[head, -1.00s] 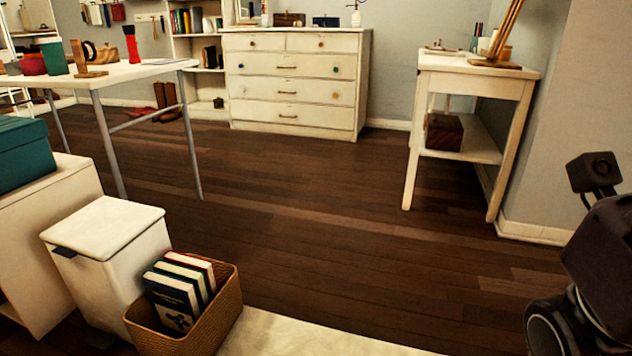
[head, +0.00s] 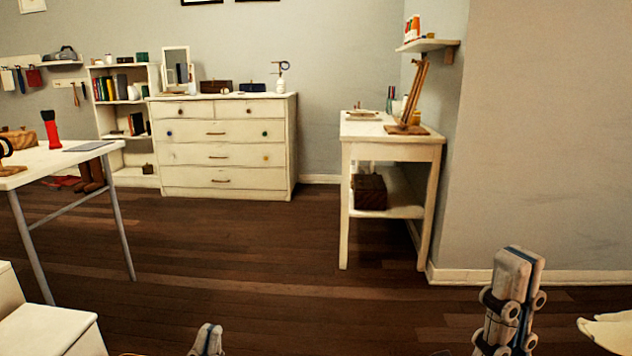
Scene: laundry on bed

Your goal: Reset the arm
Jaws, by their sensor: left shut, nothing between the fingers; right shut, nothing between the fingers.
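My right gripper (head: 517,262) rises from the bottom edge of the head view, right of the middle. It points upward, and its fingers are together with nothing between them. My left gripper (head: 208,330) shows only its tip at the bottom edge, left of the middle. It is shut and empty, and the rest of that arm is out of the picture. Neither gripper touches anything that I can see.
Dark wood floor (head: 250,255) lies open ahead. A white dresser (head: 228,155) stands against the back wall. A white side table (head: 390,150) stands by the wall corner. A grey-legged table (head: 60,165) is at left. A white object (head: 610,330) shows at lower right.

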